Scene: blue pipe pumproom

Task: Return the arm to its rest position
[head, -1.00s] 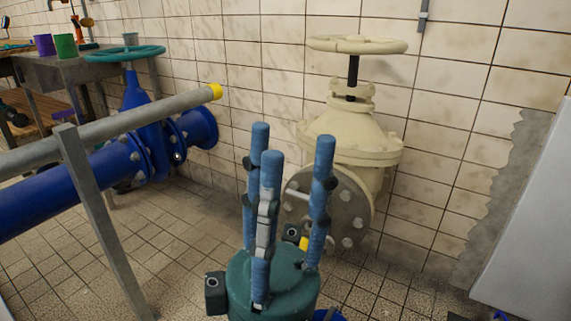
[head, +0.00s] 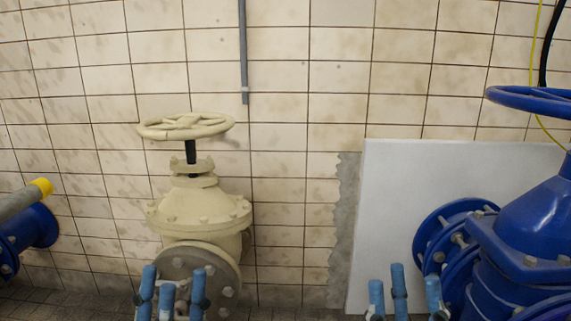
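My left gripper (head: 172,288) shows at the bottom edge, left of the middle, in front of the cream valve's grey flange. Its three blue fingers point up and stand apart, with nothing between them. My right gripper (head: 404,288) shows at the bottom edge, right of the middle, in front of the pale panel. Its three blue fingers also point up, apart and empty. Both palms and both arms are below the picture, so the arm postures cannot be seen.
A cream valve (head: 200,212) with a handwheel (head: 186,126) stands at the tiled wall. A large blue valve (head: 530,225) fills the right side. A pale panel (head: 385,200) leans between them. A grey rail with a yellow cap (head: 41,187) and blue pipe (head: 35,226) are at left.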

